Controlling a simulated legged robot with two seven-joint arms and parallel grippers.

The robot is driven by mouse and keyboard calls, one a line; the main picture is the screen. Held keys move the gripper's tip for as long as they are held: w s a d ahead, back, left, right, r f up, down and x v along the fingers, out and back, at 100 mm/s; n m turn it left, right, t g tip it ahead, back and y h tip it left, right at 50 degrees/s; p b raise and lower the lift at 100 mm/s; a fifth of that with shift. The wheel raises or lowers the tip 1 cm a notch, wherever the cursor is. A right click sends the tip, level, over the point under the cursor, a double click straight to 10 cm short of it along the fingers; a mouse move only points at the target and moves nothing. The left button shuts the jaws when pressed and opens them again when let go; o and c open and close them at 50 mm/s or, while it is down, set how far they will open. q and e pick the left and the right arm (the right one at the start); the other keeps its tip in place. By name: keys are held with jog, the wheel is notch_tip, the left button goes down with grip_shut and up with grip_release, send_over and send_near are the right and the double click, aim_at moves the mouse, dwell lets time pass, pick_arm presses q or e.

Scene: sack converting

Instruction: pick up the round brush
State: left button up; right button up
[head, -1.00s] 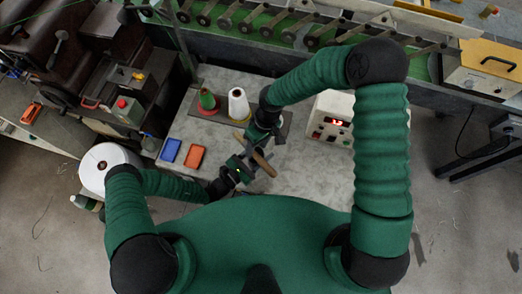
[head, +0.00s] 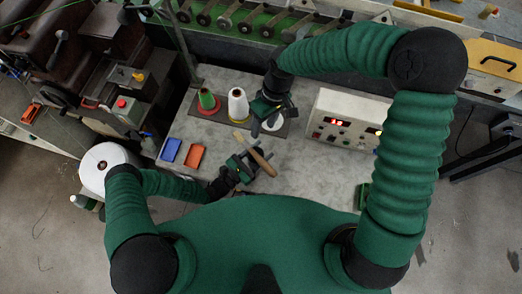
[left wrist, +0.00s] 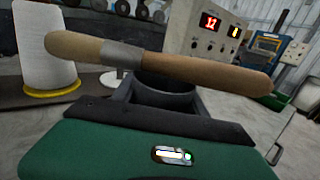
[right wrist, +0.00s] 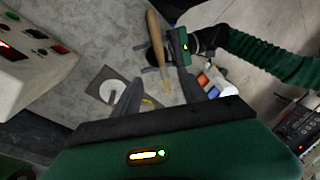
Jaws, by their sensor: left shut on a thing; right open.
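The round brush (head: 262,161) has a brown wooden handle, a metal ferrule and pale bristles. My left gripper (head: 251,161) is shut on it and holds it above the table, bristles toward the back left in the head view. The brush fills the left wrist view (left wrist: 190,68), lying across the fingers, which it partly hides. My right gripper (head: 270,108) is open and empty, behind the brush and apart from it in the head view. In the right wrist view the brush (right wrist: 157,42) points its bristles toward the gap between the open fingers (right wrist: 158,95).
Thread cones, one red and green (head: 207,100) and one white (head: 237,104), stand on a dark board. A control box (head: 342,123) stands at the right. Blue (head: 171,150) and orange (head: 195,155) trays lie at the left. The table's middle right is clear.

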jog(key=shift+w+f, duration=0.1)
jog(key=t+y, duration=0.6)
jog(key=t, duration=0.6)
send_near(252, 150)
jog(key=x, duration=1.1)
jog(key=shift+w, duration=0.1)
jog(key=shift+c, duration=0.3)
grip_shut()
